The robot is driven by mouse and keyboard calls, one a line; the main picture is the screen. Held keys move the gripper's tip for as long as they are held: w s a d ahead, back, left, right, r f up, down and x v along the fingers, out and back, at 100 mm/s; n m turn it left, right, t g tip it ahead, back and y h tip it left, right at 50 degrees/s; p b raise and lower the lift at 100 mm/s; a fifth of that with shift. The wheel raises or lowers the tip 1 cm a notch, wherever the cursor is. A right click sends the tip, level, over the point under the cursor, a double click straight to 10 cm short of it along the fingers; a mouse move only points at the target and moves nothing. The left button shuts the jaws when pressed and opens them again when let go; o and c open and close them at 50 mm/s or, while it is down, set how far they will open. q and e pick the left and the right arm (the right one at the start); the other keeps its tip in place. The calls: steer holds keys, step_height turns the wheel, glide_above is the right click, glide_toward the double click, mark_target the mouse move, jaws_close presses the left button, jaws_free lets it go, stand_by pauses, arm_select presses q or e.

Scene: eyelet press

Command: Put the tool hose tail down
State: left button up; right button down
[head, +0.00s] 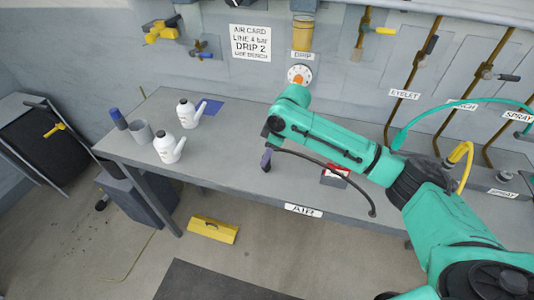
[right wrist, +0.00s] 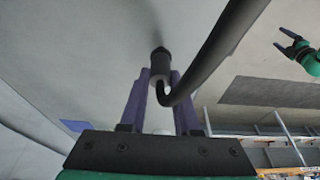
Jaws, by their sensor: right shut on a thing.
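My right gripper (head: 266,160) is over the grey bench, at the end of the green arm from the right. A black hose tail (head: 325,166) runs from it to the right and droops to a free-looking end near the bench's front edge. In the right wrist view the purple fingers (right wrist: 160,95) are shut on the hose's grey collar (right wrist: 160,62), with a dark tip beyond it. The hose bends back past the camera. My left gripper (right wrist: 290,42) shows at the right wrist view's upper right, fingers apart and empty; the head view does not show it.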

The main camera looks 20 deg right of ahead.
steer(key=shift+a, duration=0.1)
steer(key=c, duration=0.6)
jaws_free()
steer(key=shift+c, duration=0.2)
steer(key=b+v, duration=0.1)
steer(key=v, duration=1.1)
steer(key=shift+b, duration=0.35)
